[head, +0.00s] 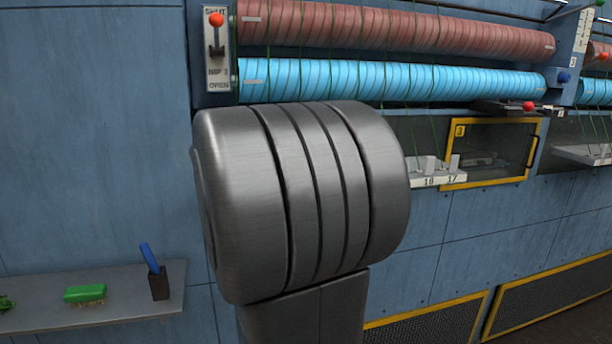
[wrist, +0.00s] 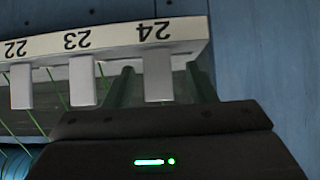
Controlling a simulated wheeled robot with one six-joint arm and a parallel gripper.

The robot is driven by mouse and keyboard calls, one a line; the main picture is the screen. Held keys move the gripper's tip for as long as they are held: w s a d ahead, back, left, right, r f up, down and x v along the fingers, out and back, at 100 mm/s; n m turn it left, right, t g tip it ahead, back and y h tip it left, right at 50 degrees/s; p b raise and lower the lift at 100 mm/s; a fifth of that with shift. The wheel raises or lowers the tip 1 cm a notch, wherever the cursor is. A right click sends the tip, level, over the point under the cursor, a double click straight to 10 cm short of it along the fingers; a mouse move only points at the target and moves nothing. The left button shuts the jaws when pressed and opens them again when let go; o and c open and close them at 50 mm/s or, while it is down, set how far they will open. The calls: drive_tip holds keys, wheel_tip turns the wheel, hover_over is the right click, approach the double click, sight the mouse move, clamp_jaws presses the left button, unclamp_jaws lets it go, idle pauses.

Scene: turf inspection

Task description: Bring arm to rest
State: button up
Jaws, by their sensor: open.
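My gripper (wrist: 158,80) shows in the wrist view, its two dark fingers apart. A white tab under the number 24 (wrist: 158,78) stands between the fingers in that picture. I cannot tell whether the fingers touch it. More white tabs stand under 23 (wrist: 82,82) and 22 (wrist: 21,87), along a pale numbered strip (wrist: 110,40). In the head view a large grey link of my own arm fills the middle. My gripper is not seen there.
In the head view, red (head: 400,28) and blue (head: 390,80) rollers with green threads run across the wall machine. A yellow-framed window (head: 492,150) is at right. A grey shelf (head: 60,318) at lower left holds a green brush (head: 85,293) and a dark holder (head: 159,284) with a blue-handled tool.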

drive_tip(key=t+b, duration=0.1)
drive_tip(key=b, duration=0.1)
drive_tip(key=s+f+t+b, duration=0.1)
drive_tip(key=b, duration=0.2)
drive_tip(key=shift+f+y, duration=0.1)
drive_tip(key=shift+y, duration=0.3)
drive_tip(key=t+b, duration=0.1)
drive_tip(key=b, duration=0.2)
drive_tip(key=shift+f, duration=0.15)
drive_tip(key=t+b, duration=0.1)
drive_tip(key=b, duration=0.3)
drive_tip(key=t+b, duration=0.1)
drive_tip(key=b, duration=0.4)
drive_tip(key=shift+s+d+f+y, duration=0.15)
drive_tip(key=shift+s+f+y, duration=0.2)
drive_tip(key=shift+y, duration=0.05)
drive_tip(key=shift+r+t+b, duration=0.25)
drive_tip(key=shift+t+b, duration=0.15)
drive_tip(key=shift+b, duration=0.15)
